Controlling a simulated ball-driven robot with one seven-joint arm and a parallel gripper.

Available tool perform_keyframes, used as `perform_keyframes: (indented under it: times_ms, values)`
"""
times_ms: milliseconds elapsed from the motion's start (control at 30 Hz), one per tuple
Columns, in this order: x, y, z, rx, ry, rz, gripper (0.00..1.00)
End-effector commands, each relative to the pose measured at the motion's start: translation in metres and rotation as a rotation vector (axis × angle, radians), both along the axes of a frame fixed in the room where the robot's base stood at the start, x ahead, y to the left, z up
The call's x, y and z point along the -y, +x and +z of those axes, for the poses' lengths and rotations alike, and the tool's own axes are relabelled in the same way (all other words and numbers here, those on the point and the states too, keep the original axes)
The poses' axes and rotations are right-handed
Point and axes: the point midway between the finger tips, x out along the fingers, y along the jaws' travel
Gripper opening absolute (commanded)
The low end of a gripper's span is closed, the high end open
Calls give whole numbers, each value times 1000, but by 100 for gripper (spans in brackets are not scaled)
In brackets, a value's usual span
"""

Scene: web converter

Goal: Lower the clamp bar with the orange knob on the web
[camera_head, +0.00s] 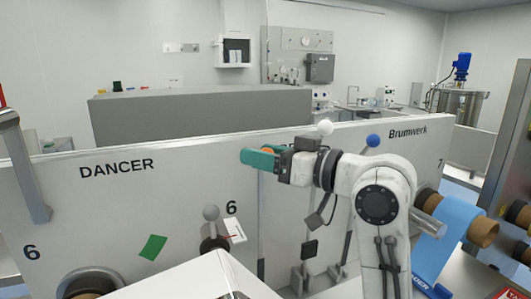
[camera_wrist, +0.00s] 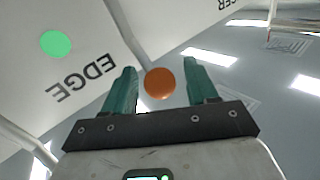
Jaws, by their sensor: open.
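The orange knob (camera_head: 267,149) shows in the head view as a small patch beside my gripper (camera_head: 250,160), which hides most of it. In the wrist view the round orange knob (camera_wrist: 160,83) lies between the two teal fingers of my gripper (camera_wrist: 159,67). The fingers are apart, with a gap visible on both sides of the knob. I cannot tell where the clamp bar meets the web. A blue web (camera_head: 449,232) runs over a roll at the right.
Levers with a white knob (camera_head: 325,128) and a blue knob (camera_head: 373,140) stand close to my arm. A grey-knobbed lever (camera_head: 211,213) stands lower left. The white panel (camera_head: 110,205) marked DANCER is behind. A green disc (camera_wrist: 55,45) shows in the wrist view.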

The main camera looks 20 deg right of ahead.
Motion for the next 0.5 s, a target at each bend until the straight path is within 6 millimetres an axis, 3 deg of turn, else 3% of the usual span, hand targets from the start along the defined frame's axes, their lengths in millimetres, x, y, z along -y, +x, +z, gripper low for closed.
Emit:
perform_keyframes:
  times_ms: [200,500]
  values:
    - [0,0,0,0,0,0,57]
    - [0,0,0,-1,1,0,28]
